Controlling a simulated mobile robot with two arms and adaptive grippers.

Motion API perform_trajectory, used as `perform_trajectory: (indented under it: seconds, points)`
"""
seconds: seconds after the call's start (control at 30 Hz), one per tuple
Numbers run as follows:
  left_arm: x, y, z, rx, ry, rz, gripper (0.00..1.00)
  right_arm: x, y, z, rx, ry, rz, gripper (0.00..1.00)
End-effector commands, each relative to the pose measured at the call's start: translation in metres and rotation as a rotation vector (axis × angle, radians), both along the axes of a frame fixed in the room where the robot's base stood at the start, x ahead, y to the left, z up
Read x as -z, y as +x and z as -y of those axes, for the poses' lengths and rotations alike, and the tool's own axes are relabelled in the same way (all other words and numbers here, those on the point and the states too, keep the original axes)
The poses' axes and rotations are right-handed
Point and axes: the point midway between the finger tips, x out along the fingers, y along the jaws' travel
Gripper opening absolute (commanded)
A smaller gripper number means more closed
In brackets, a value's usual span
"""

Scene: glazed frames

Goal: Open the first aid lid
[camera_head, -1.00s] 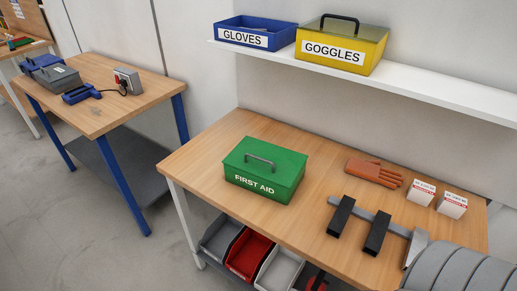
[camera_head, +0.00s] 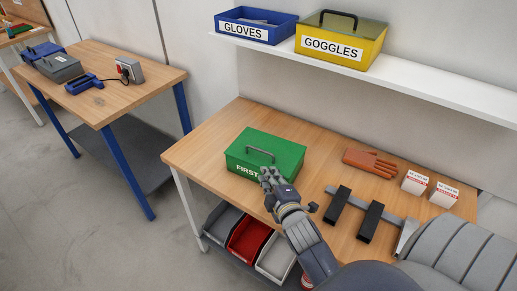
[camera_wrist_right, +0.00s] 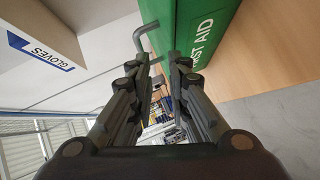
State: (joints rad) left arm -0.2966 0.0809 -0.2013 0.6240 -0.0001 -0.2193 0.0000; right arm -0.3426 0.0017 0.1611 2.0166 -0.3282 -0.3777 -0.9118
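The green first aid box (camera_head: 264,152) stands on the wooden workbench. Its lid looks shut, with a grey handle (camera_head: 261,154) on top. My right gripper (camera_head: 268,176) is at the front of the box and covers part of the "FIRST AID" lettering. In the right wrist view, its two fingers (camera_wrist_right: 158,57) are apart, with background showing between them. The grey handle (camera_wrist_right: 146,30) shows just beyond the fingertips, beside the green box (camera_wrist_right: 201,42). I cannot tell whether the fingers touch the box. My left gripper is not in view.
Orange gloves (camera_head: 371,161) and two small white boxes (camera_head: 415,183) lie right of the first aid box. Black blocks (camera_head: 369,222) sit nearer the front edge. A shelf (camera_head: 430,93) above holds a blue gloves bin (camera_head: 256,24) and a yellow goggles box (camera_head: 341,42).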

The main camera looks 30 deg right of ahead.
Motion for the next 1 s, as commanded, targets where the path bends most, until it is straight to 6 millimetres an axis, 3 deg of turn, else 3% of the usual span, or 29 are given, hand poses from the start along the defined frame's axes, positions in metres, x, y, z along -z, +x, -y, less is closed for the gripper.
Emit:
perform_trajectory:
  seconds: [0.23,0.7,1.0]
  points:
    - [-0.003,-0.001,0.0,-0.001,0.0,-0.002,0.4,-0.017,0.016,0.009,-0.031,-0.15,0.067,0.17]
    - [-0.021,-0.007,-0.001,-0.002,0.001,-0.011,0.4,-0.009,0.088,0.029,-0.03,-0.148,0.068,0.17]
    - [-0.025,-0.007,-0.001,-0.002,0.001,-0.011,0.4,-0.003,0.112,0.036,-0.031,-0.149,0.066,0.17]
